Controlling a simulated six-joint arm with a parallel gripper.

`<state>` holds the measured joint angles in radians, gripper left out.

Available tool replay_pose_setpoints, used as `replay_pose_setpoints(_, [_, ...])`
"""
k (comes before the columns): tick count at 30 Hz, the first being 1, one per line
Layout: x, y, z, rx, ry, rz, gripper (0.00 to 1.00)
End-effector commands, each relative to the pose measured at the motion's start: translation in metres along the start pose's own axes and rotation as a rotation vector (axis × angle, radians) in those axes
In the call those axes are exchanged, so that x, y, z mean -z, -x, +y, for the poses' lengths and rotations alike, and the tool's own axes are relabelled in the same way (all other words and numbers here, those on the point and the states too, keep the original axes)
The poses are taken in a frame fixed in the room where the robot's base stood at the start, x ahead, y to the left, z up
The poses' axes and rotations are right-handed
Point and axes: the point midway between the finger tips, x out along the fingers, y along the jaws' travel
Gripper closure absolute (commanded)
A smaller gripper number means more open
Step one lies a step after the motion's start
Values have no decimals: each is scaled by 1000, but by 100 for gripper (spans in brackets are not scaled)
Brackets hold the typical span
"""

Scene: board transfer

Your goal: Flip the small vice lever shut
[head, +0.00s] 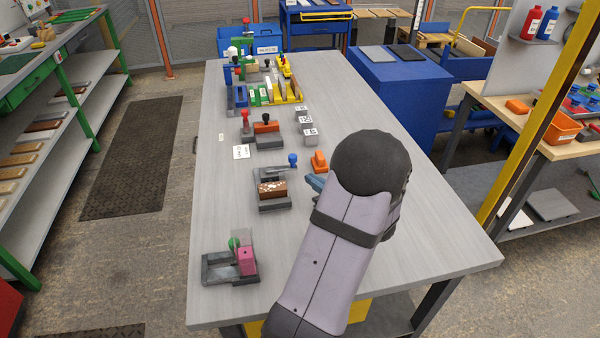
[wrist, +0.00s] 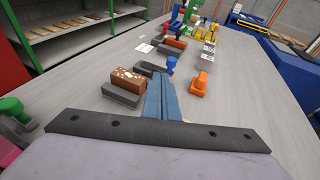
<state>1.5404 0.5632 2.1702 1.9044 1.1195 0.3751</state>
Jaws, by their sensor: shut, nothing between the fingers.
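A small grey vice (head: 275,207) on the table holds a brown speckled block (head: 272,189). Its grey lever (head: 280,168) lies along its far side, with a blue knob (head: 292,160) at the right end. In the wrist view the block (wrist: 126,79) is left of my fingers and the blue knob (wrist: 171,64) is just beyond the fingertips. My gripper (head: 314,181) is shut and empty, its blue fingers right of the vice. My arm hides part of the gripper in the head view. In the wrist view the fingers (wrist: 160,92) point forward, hiding part of the lever.
An orange piece (head: 319,161) stands close to my fingers. A nearer grey fixture (head: 218,268) has a green knob (head: 233,243) and a pink block (head: 246,262). Farther along are an orange block (head: 266,127) with knobbed levers and several coloured fixtures. The table's right side is clear.

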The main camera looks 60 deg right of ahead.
Motion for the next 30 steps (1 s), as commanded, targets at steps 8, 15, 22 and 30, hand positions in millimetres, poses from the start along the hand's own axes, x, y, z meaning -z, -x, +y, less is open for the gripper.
replay_pose_setpoints(8, [27, -1, -21, 69, -48, 18, 100])
replay_pose_setpoints(15, [26, -1, -22, 71, -49, 18, 100])
replay_pose_setpoints(22, [26, -4, -22, 70, -49, 19, 100])
replay_pose_setpoints(30, [26, -31, -22, 66, -48, 20, 100])
